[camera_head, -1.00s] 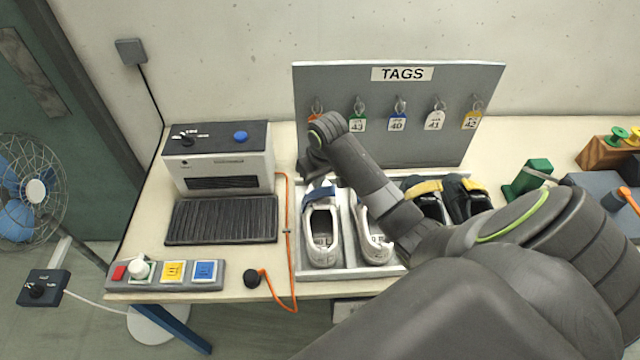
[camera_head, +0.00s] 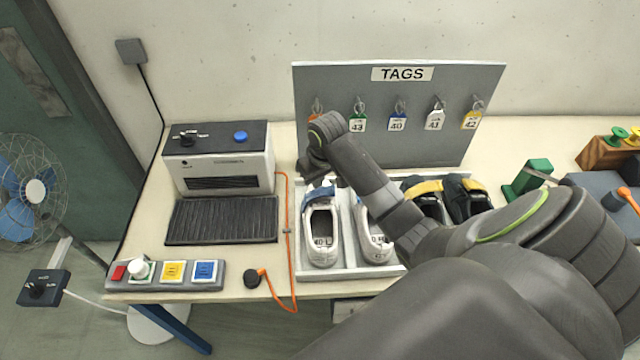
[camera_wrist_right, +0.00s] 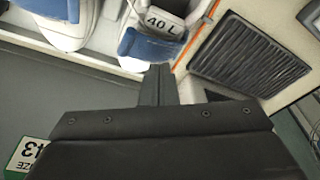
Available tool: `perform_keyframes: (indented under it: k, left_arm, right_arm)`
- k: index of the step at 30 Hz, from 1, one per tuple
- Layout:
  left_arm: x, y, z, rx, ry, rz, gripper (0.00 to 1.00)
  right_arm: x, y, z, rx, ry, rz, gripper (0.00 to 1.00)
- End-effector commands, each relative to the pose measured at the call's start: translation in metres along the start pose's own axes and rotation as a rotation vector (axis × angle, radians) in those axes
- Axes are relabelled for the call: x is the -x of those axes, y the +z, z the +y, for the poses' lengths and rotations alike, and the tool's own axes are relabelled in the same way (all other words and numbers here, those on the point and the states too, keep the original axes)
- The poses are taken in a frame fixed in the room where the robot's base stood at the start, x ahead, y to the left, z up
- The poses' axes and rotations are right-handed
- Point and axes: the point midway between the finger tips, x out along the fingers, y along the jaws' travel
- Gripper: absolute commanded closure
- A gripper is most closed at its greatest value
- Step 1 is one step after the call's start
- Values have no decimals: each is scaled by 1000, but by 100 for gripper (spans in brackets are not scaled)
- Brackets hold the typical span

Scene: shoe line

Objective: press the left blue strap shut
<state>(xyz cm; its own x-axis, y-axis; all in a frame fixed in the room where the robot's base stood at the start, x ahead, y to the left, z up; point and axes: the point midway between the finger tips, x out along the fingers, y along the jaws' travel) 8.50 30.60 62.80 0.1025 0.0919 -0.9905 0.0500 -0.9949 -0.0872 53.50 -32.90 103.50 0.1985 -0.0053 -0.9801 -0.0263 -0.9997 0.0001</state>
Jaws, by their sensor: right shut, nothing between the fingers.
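The left white shoe (camera_head: 321,250) sits in a light grey tray (camera_head: 345,272), with its blue strap (camera_head: 320,196) across the front. In the right wrist view the blue strap (camera_wrist_right: 148,46) shows beside the "40 L" label. My right gripper (camera_wrist_right: 160,70) is shut and empty, its fingertips at the strap's near edge; I cannot tell whether they touch it. In the head view the right gripper (camera_head: 316,176) is just behind the strap, partly hidden. I cannot tell whether the strap lies fully flat. My left gripper is not in view.
The second white shoe (camera_head: 371,240) stands to the right, partly behind my arm. Dark shoes with yellow straps (camera_head: 426,188) are farther right. The tag board (camera_head: 400,145) rises behind. An orange cable (camera_head: 288,250) and a heater-like box (camera_head: 218,160) lie left.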

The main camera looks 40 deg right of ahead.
Motion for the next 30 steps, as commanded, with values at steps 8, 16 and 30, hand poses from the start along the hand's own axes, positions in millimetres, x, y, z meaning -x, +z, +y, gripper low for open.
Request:
perform_keyframes:
  k: [8, 16, 30]
  left_arm:
    - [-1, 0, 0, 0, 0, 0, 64]
    - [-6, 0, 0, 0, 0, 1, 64]
    - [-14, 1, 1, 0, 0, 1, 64]
  right_arm:
    - [-3, 1, 0, 0, 0, -1, 100]
    - [-14, 3, 0, 0, 0, 0, 100]
    - [-32, 7, 0, 0, -1, 0, 100]
